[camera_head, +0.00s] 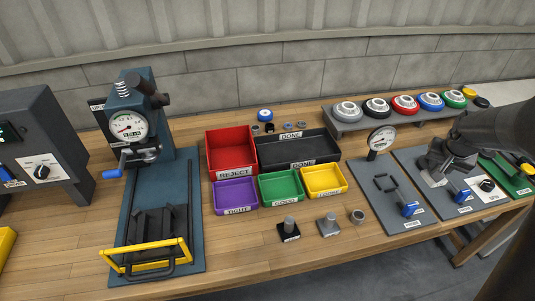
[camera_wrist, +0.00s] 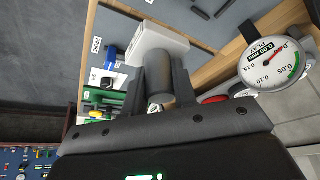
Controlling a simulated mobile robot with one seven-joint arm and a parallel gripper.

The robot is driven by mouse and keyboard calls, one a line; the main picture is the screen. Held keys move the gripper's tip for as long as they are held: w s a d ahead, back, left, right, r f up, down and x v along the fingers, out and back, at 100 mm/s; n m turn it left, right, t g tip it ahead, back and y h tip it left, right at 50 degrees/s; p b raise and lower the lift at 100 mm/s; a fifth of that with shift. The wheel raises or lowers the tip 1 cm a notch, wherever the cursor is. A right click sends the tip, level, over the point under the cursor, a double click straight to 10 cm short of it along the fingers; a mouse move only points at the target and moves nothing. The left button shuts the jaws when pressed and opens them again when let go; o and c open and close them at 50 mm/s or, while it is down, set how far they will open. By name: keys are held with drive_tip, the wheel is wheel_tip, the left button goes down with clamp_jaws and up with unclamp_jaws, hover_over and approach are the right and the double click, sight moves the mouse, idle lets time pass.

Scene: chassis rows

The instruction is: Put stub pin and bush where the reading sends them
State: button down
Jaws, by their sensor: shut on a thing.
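My gripper (camera_head: 432,176) is over the right-hand blue-grey station plate in the head view. In the wrist view my gripper (camera_wrist: 160,92) is shut on a dark grey cylindrical pin (camera_wrist: 160,84). A pale square block (camera_wrist: 156,42) shows at the pin's far end; whether the two are one piece I cannot tell. On the bench stand a pin on a black base (camera_head: 288,230), a pin on a grey base (camera_head: 328,225) and a grey ring-shaped bush (camera_head: 357,216). The PLAY dial (camera_wrist: 272,58) appears to read 0.00 mm; it also shows in the head view (camera_head: 381,140).
Trays stand mid-bench: red REJECT (camera_head: 231,173), black DONE (camera_head: 320,158), purple TIGHT (camera_head: 235,208), green (camera_head: 281,200) and yellow (camera_head: 323,193). A press (camera_head: 135,110) with a yellow guard bar is left. A shelf (camera_head: 350,127) of coloured round pieces stands behind my arm.

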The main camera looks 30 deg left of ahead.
drive_tip(key=shift+s+d+f+m, duration=0.3)
drive_tip(key=shift+d+f+m, duration=0.1)
drive_tip(key=shift+f, duration=0.1)
drive_tip(key=shift+s+d+f+m+h, duration=0.1)
drive_tip(key=shift+s+f+m+h, duration=0.25)
drive_tip(key=shift+f, duration=0.35)
drive_tip(key=a+r+n+y, duration=0.25)
drive_tip(key=a+n, duration=0.25)
drive_tip(key=a, duration=2.8)
drive_tip(key=s+a+r+n, duration=0.2)
drive_tip(key=s+a, duration=0.1)
drive_tip(key=a, duration=0.5)
drive_tip(key=s+a+r+n, duration=0.1)
drive_tip(key=s+a, duration=0.2)
drive_tip(key=a, duration=0.4)
drive_tip(key=n+g+y, duration=0.1)
drive_tip(key=n, duration=0.2)
hover_over(240, 161)
drive_tip(key=s+d, duration=0.2)
drive_tip(key=shift+m, duration=0.25)
drive_tip(key=shift+w+a+f, duration=0.1)
drive_tip(key=shift+w+f, duration=0.05)
drive_tip(key=shift+f, duration=8.05)
